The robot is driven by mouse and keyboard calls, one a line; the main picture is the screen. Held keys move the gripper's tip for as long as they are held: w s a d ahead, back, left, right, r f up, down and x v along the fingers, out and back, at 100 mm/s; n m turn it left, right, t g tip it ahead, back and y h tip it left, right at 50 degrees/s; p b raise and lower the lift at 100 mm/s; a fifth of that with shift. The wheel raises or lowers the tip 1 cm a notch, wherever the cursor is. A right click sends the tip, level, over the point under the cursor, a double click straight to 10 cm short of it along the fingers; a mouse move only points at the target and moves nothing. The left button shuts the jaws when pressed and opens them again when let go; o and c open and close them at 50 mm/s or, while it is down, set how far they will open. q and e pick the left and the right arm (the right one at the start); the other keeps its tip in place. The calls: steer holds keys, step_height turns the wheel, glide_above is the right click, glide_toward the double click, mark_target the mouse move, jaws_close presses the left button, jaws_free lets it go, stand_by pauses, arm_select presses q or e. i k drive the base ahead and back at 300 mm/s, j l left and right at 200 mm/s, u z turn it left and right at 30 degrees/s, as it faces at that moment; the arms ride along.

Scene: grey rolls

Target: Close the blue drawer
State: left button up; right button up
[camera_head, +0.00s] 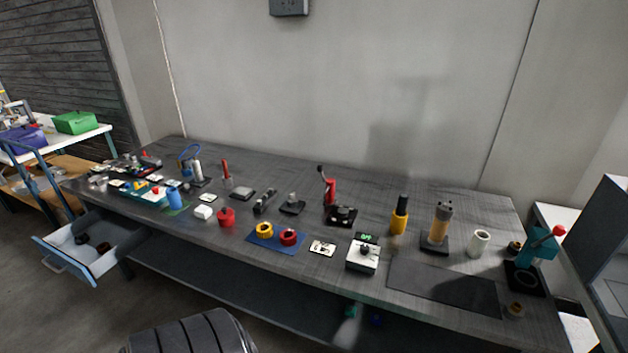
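The blue drawer (62,264) is pulled open at the left end of the long grey workbench (345,193). It sticks out toward the lower left, with a handle along its light-blue front. Neither of my grippers shows in the head view.
The benchtop holds many tools and parts, among them a red press (329,189), a white box with a knob (362,257) and a dark mat (443,287). The floor before the drawer is clear.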

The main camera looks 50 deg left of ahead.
mark_target(124, 234)
steer(key=u, duration=3.55)
steer(key=i, duration=0.75)
